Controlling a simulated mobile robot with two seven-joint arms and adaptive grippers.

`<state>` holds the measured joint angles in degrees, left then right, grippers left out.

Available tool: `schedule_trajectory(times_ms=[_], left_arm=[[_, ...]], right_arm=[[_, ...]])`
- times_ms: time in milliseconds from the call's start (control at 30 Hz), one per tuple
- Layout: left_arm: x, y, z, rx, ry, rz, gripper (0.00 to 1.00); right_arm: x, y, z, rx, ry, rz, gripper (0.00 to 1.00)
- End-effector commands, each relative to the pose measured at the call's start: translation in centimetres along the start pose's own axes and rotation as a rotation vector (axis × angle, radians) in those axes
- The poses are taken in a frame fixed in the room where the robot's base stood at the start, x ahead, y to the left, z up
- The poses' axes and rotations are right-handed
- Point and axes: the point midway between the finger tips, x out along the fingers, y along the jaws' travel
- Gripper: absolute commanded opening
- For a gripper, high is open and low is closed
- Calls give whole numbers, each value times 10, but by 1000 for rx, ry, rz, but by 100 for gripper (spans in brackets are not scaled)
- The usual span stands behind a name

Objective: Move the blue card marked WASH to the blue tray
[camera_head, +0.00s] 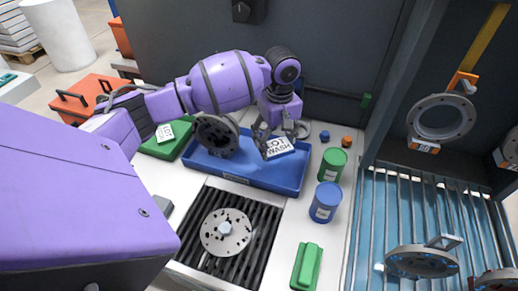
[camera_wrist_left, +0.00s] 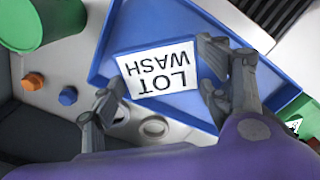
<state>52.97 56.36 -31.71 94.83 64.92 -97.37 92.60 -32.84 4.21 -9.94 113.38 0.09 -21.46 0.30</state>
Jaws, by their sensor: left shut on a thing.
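The card marked LOT WASH (camera_head: 279,147) has a white face with black letters, and no blue shows clearly on it. It appears over the right part of the blue tray (camera_head: 240,178). My left gripper (camera_head: 281,135) is shut on the card. In the left wrist view the card (camera_wrist_left: 158,72) lies between the fingers, over the blue tray (camera_wrist_left: 200,22). I cannot tell whether the card touches the tray floor. My right gripper is not in view.
A dark flange (camera_head: 216,138) stands at the tray's left part. A green can (camera_head: 332,164), blue can (camera_head: 325,203), and blue and orange caps are right of the tray. A grate with a flanged disc (camera_head: 226,232) lies in front. Rings hang at the right.

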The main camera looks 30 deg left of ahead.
Motion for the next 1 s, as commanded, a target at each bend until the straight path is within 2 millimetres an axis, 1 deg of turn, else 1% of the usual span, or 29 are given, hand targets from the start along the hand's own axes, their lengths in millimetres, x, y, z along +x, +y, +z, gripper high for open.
schedule_trajectory(times_ms=[33, 100, 167, 300, 400, 567, 800, 867, 1000], left_arm=[[0, 2, -5, -27, 0, -2, 52], [-2, 5, -9, -53, -1, -1, 52], [2, 5, -10, -63, -2, -1, 52], [23, 4, -11, -65, -2, -3, 52], [39, 5, -11, -65, -2, -2, 52], [54, 5, -11, -64, -1, -1, 52], [92, 5, -10, -62, -1, -1, 52], [95, 5, -10, -61, 0, 0, 52], [94, 5, -11, -61, 1, 2, 52]], right_arm=[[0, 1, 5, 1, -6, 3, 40], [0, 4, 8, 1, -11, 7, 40], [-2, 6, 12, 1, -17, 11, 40], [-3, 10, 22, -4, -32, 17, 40], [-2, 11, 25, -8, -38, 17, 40], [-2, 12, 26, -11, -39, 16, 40], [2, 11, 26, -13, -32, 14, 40], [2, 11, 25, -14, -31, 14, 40], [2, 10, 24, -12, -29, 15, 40]])
